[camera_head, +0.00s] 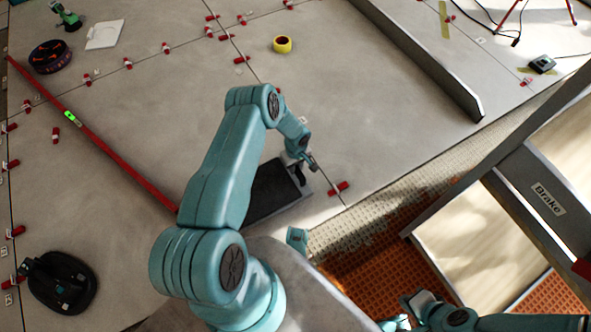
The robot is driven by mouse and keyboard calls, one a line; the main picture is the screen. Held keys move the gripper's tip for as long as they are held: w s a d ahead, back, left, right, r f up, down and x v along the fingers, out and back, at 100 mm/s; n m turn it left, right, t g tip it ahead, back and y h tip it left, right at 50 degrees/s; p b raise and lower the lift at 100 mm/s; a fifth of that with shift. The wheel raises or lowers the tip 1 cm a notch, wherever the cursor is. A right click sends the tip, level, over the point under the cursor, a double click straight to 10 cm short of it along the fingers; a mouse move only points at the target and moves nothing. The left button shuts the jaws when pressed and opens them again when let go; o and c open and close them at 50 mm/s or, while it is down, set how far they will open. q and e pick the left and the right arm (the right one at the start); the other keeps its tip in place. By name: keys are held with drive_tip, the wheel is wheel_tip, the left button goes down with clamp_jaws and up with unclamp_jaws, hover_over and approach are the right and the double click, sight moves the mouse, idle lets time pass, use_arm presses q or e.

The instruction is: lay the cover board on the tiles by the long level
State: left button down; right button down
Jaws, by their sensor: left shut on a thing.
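The long level (120,160) is a thin red bar with a lit green vial, lying diagonally on the grey tiles (150,85) at left. A dark flat board with a grey edge (276,187), which looks like the cover board, is in the middle, partly hidden behind my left arm. My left gripper (301,174) is shut on its right edge. Whether the board touches the tiles is unclear. My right gripper (405,308) is low at the bottom, right of centre, empty as far as shows; its fingers are too unclear to tell open from shut.
Red levelling clips (338,188) stand along the tile joints. A yellow tape roll (282,44), a dark round item (50,56) and a black suction-cup-like tool (62,282) lie on the tiles. A grey rail (420,60) and a "Brake"-labelled frame (548,198) stand right. Tiles right of the level are largely clear.

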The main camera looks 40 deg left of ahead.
use_arm(q)
wheel_tip(320, 180, down, 2)
drive_tip(key=shift+r, duration=0.1)
use_arm(e)
drive_tip(key=shift+w+f, duration=0.35)
drive_tip(key=shift+f, duration=0.15)
use_arm(q)
drive_tip(key=c, duration=1.3)
unclamp_jaws()
drive_tip(key=shift+b, duration=0.3)
drive_tip(key=o, duration=0.3)
use_arm(e)
drive_tip(key=shift+w+f, duration=0.1)
use_arm(q)
drive_tip(key=shift+o, duration=0.2)
